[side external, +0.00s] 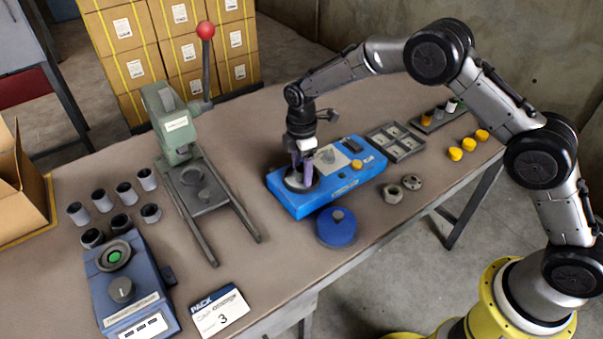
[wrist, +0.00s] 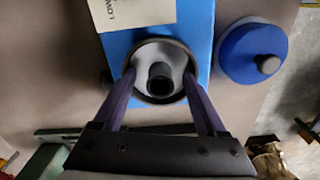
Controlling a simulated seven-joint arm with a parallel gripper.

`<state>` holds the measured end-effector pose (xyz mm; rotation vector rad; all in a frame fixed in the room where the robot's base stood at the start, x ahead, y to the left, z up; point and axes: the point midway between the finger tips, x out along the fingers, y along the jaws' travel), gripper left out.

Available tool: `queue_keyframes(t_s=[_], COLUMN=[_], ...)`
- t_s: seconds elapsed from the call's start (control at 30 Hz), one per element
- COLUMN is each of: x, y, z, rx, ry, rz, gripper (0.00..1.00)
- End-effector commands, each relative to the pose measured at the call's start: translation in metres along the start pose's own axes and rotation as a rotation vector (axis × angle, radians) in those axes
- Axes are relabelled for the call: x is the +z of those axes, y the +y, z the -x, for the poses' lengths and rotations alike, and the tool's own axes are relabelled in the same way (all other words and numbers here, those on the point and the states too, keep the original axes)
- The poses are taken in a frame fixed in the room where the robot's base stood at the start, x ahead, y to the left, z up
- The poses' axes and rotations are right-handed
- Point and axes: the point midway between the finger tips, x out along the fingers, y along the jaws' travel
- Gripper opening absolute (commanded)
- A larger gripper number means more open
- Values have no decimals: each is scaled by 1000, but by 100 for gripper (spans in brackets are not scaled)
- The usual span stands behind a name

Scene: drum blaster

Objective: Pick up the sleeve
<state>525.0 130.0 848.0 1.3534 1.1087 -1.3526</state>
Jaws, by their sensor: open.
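My gripper (side external: 303,178) is over the left end of a blue base box (side external: 345,183), pointing down with its fingers apart. In the wrist view the fingers (wrist: 160,82) reach to opposite sides of a round, dark-rimmed grey dish (wrist: 143,56) on the blue box (wrist: 205,25). A short black cylinder (wrist: 160,80) stands in the dish, between the fingers, with no clear contact. Several grey sleeves with dark open ends (side external: 125,193) stand on the table at the left. I cannot tell whether the black cylinder is also a sleeve.
A blue round lid with a knob (side external: 338,232) lies in front of the box; it also shows in the wrist view (wrist: 245,55). A green lever press (side external: 178,125) stands to the left. A compartment tray (side external: 395,141) and yellow caps (side external: 468,144) lie to the right.

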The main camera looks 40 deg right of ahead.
Motion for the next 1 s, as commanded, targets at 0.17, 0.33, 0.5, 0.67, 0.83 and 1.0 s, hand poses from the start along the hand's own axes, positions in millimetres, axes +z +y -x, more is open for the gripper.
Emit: queue_keyframes(t_s=[0.17, 0.33, 0.5, 0.67, 0.83, 1.0], x=[0, 0, 0, 0, 0, 0], y=[0, 0, 0, 0, 0, 1], z=[0, 0, 1, 1, 2, 10], rx=[0, 0, 0, 1, 1, 3], ry=[0, 0, 0, 1, 1, 2], rz=[0, 0, 0, 0, 0, 0], gripper=[54, 24, 0, 0, 0, 0])
